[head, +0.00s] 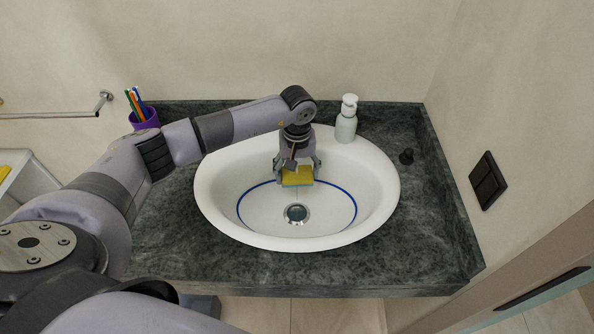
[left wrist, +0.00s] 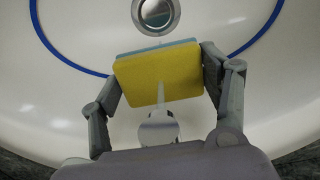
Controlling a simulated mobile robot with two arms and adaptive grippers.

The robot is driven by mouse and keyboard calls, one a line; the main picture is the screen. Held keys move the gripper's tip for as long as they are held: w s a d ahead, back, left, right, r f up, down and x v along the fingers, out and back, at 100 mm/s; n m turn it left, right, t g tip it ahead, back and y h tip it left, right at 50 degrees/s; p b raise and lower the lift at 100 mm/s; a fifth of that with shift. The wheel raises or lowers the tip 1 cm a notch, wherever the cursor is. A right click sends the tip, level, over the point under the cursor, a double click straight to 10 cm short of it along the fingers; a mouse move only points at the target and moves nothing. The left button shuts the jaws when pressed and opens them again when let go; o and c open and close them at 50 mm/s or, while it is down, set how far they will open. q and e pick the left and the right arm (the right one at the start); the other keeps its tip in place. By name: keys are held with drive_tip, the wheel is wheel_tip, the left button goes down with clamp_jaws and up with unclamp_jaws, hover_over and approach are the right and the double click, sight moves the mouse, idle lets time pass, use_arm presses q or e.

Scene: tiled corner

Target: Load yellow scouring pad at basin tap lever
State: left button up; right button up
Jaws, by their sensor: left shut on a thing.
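The yellow scouring pad (head: 297,177) has a blue layer and is held over the back part of the white basin (head: 215,205). My left gripper (head: 297,172) reaches down from above and is shut on the pad. In the left wrist view, its two fingers (left wrist: 160,77) press the pad (left wrist: 135,78) at its left and right edges. The pale tap (left wrist: 158,128) shows below the pad there, between the fingers. Its thin lever (left wrist: 161,95) overlaps the pad's yellow face; I cannot tell whether they touch. In the head view my gripper hides the tap. My right gripper is not in view.
A soap dispenser (head: 346,120) stands behind the basin to the right. A purple cup (head: 146,120) with brushes or pens stands at the back left. A small dark object (head: 406,156) lies right of the basin. The green stone counter (head: 420,235) is clear at right front.

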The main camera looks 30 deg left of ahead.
use_arm(q)
drive_tip(key=shift+s+d+p, duration=0.25)
drive_tip(key=shift+s+p, duration=0.3)
drive_tip(key=shift+s, duration=0.75)
drive_tip(key=shift+s+d+p, duration=0.25)
drive_tip(key=shift+s+p, duration=0.1)
drive_tip(key=shift+s, duration=1)
drive_tip(key=shift+s+d+p, duration=0.25)
drive_tip(key=shift+s+p, duration=0.05)
drive_tip(key=shift+s, duration=1)
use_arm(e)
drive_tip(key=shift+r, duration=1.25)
use_arm(q)
drive_tip(key=s+r+p, duration=0.2)
drive_tip(key=s+r, duration=0.2)
drive_tip(key=s, duration=0.1)
drive_tip(key=shift+d+p, duration=0.35)
drive_tip(key=shift+d, duration=0.1)
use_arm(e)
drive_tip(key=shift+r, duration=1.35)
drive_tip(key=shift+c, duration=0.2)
